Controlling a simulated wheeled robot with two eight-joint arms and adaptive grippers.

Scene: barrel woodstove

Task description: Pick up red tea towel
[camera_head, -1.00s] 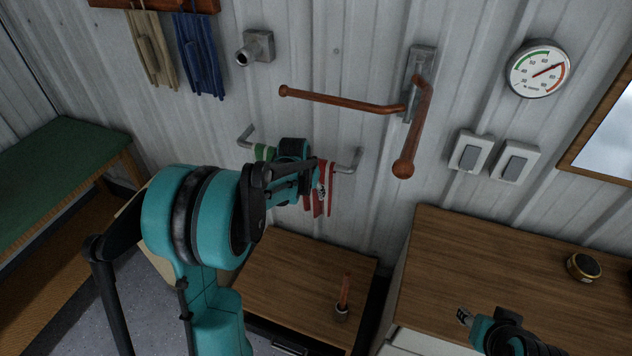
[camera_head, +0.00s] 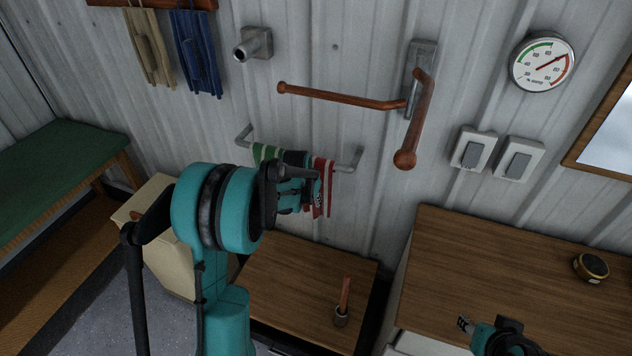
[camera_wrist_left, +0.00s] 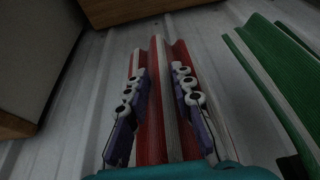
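The red tea towel (camera_head: 323,180), with white stripes, hangs from a grey wall rail (camera_head: 347,166) at its right end. In the left wrist view the towel (camera_wrist_left: 157,100) runs between the two fingers of my left gripper (camera_wrist_left: 160,85). The fingers stand apart on either side of it, and I see no clear grip. In the head view my left gripper (camera_head: 314,190) is at the towel, partly covering it. My right gripper (camera_head: 464,323) is over the wooden counter at the lower right, away from the towel; its opening is too small to judge.
A green striped towel (camera_head: 262,153) hangs on the same rail, also in the left wrist view (camera_wrist_left: 275,60). Copper-coloured swing arms (camera_head: 340,99) stick out above.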

